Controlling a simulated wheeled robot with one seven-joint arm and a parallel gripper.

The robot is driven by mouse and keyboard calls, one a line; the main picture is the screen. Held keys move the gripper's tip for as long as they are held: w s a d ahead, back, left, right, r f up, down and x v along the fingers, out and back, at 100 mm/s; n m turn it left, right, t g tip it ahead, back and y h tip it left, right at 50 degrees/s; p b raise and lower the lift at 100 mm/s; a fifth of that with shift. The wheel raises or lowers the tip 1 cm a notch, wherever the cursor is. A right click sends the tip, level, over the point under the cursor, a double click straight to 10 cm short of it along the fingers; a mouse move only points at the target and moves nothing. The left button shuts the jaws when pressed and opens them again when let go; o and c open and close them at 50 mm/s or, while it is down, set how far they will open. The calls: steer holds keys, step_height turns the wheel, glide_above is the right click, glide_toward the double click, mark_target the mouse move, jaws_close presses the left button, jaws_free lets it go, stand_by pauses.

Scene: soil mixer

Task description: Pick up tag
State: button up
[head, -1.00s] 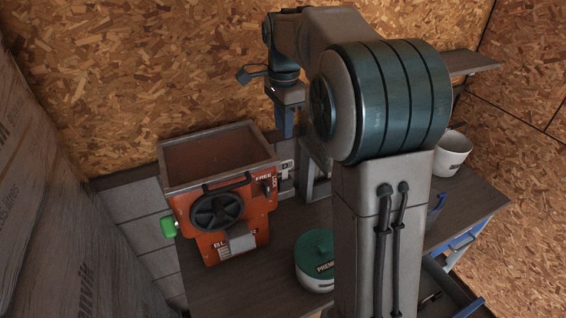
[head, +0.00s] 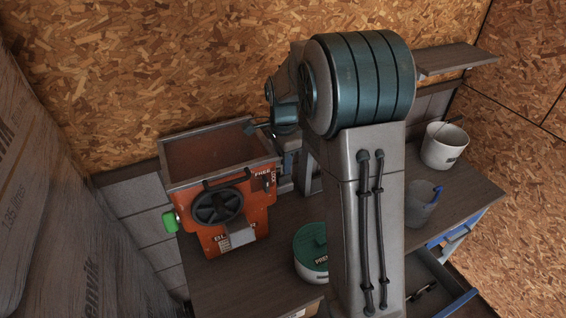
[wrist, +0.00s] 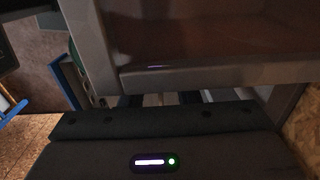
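I cannot make out the tag clearly in either current view. My gripper (head: 289,162) is low at the right side of the orange soil mixer (head: 232,220), partly hidden by my own arm. Its blue finger area shows small and dark, close to the mixer's right wall. In the wrist view, the dark gripper body (wrist: 160,135) fills the bottom, and the mixer's grey hopper rim (wrist: 210,72) spans the view just above it. The fingertips are mostly hidden there, so I cannot tell whether they are apart or hold anything.
A white pot with a green lid (head: 311,247) stands on the dark bench right of the mixer. A white bucket (head: 444,146) and a grey cup (head: 424,208) stand farther right. An open blue drawer (head: 455,303) juts out at the lower right. A shelf (head: 455,60) is on the wall.

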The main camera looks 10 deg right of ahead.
steer(key=shift+f, duration=0.35)
jaws_close()
steer(key=shift+r, duration=0.15)
step_height(320, 180, up, 4)
steer(key=shift+f+b, duration=0.1)
steer(key=shift+b, duration=0.6)
steer(key=s+d+r+b, duration=0.2)
steer(key=s+d+r, duration=0.2)
steer(key=d+r, duration=0.3)
steer(key=d, duration=0.4)
